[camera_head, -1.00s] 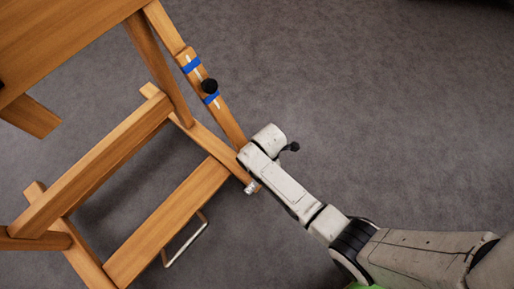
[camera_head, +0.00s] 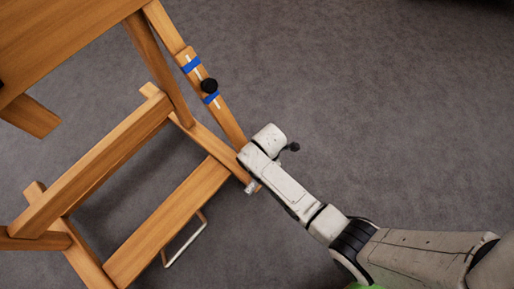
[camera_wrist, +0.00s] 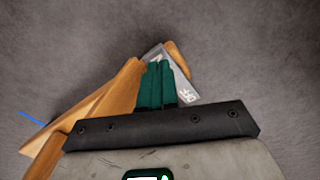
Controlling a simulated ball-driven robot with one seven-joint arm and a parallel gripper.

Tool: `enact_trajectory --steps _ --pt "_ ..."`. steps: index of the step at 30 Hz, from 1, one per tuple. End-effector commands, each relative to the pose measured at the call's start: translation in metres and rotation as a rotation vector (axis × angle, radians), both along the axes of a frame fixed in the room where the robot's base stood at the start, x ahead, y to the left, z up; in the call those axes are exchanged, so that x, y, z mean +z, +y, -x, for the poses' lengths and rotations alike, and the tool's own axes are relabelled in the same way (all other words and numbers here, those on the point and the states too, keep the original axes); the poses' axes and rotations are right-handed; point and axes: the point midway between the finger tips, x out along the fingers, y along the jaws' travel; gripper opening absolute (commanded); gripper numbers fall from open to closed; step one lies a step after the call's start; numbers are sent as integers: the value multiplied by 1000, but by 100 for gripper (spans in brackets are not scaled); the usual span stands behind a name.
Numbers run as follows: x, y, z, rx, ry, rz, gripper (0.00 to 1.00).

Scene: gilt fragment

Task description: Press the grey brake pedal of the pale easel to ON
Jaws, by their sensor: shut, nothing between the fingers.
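The easel (camera_head: 100,165) is warm orange-brown wood rather than pale, and fills the left of the head view. A grey plate (camera_wrist: 184,84) with white marks, which looks like the brake pedal, shows in the wrist view beside the easel's foot. A small grey-white bit of it (camera_head: 251,187) shows at the foot's end in the head view. My gripper (camera_wrist: 159,66) has its green fingers shut together, over or against the plate's left side. I cannot tell if they touch it or read the marks. The head view hides the fingers behind my arm.
A thin pale metal loop (camera_head: 186,240) hangs below the easel's lower board. The grey carpet (camera_head: 400,110) is clear on the right.

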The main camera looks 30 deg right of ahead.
Motion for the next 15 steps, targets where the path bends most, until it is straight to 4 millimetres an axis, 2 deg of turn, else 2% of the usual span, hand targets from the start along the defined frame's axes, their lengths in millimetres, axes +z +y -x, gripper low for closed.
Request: enact_trajectory --steps 15 --pt "-8 0 0 0 -1 0 0"
